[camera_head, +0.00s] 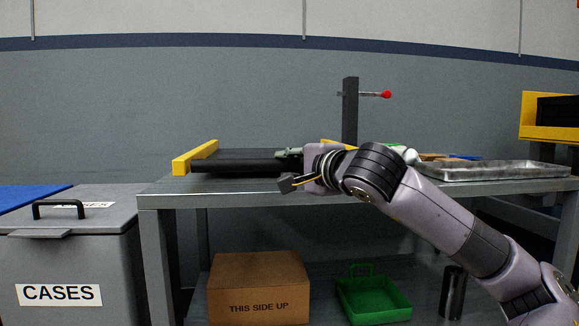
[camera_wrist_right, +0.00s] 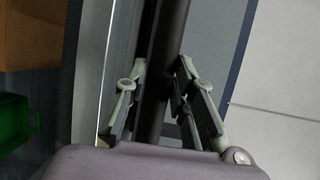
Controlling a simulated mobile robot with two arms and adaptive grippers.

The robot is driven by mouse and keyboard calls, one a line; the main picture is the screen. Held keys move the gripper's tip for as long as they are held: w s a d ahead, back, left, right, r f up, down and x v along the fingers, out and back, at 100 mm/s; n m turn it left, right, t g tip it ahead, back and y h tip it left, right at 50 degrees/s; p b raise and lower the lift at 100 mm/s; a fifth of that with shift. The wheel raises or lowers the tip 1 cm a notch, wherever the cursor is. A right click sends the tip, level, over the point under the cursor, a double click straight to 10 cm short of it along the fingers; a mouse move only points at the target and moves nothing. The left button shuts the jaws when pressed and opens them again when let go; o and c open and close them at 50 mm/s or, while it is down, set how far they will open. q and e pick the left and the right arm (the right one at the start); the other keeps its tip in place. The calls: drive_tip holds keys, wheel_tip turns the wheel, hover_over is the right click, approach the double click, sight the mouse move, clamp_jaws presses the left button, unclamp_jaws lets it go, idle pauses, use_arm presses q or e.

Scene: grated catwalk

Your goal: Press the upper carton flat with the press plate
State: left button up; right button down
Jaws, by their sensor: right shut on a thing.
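My right gripper (camera_head: 290,163) reaches in from the right over the bench top. It is shut on a dark round bar (camera_head: 235,167) along the front of a black unit between yellow side pieces (camera_head: 195,158). In the right wrist view the bar (camera_wrist_right: 165,65) runs between the two fingers (camera_wrist_right: 157,105). I cannot tell whether this bar belongs to the press plate. A brown carton (camera_head: 259,288) marked THIS SIDE UP stands on the lower shelf; it also shows in the wrist view (camera_wrist_right: 32,35). I cannot make out a second carton. My left gripper is out of view.
The bench top (camera_head: 160,190) also holds a metal tray (camera_head: 492,172) and a dark post (camera_head: 350,108) with a red-knobbed rod (camera_head: 387,94). Below are a green basket (camera_head: 373,305) and a dark cylinder (camera_head: 453,292). A grey CASES bin (camera_head: 70,265) stands left.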

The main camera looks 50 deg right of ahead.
drive_tip(key=shift+w+a+f+g, duration=0.1)
drive_tip(key=shift+a+f+g, duration=0.05)
drive_tip(key=shift+f, duration=0.3)
drive_tip(key=shift+w+a+f+g, duration=0.1)
drive_tip(key=shift+a+f+g, duration=0.05)
drive_tip(key=shift+f, duration=0.3)
drive_tip(key=c, duration=1.6)
unclamp_jaws()
drive_tip(key=shift+s+d, duration=0.1)
drive_tip(key=shift+s, duration=0.1)
drive_tip(key=shift+o, duration=1.2)
drive_tip(key=shift+r, duration=0.1)
drive_tip(key=shift+s+r, duration=0.1)
drive_tip(key=v, duration=1.2)
drive_tip(key=shift+d, duration=0.2)
